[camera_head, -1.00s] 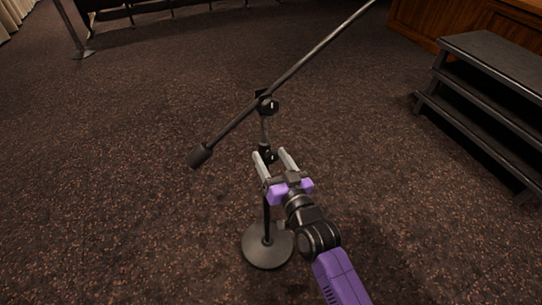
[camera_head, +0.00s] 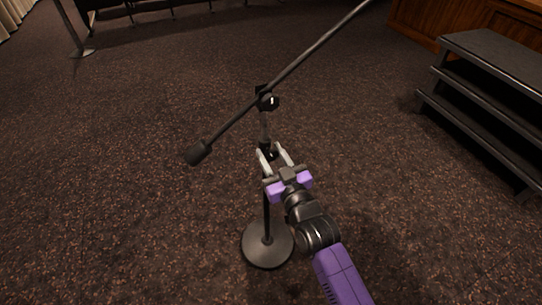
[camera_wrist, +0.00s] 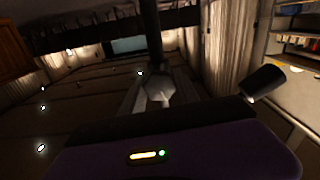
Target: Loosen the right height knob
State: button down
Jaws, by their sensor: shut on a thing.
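A microphone stand with a round dark base (camera_head: 267,246) stands upright on the carpet. Its slanted boom (camera_head: 300,62) runs from a dark counterweight at lower left to the upper right, held by a clamp (camera_head: 267,99) at the top of the pole. The height knob (camera_head: 268,150) sits on the pole below that clamp. My gripper (camera_head: 272,150) reaches it from the front right, its two pale fingers closed onto the knob. In the wrist view, the knob (camera_wrist: 161,89) shows as a grey faceted piece between the fingers, with the pole rising behind it.
Dark steps (camera_head: 490,90) stand at the right. The carpet around the base is clear.

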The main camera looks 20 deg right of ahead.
jog(key=shift+n, duration=0.6)
jog(key=c, duration=0.9)
grip_release()
jog(key=s, duration=0.8)
jog(key=shift+p, duration=0.4)
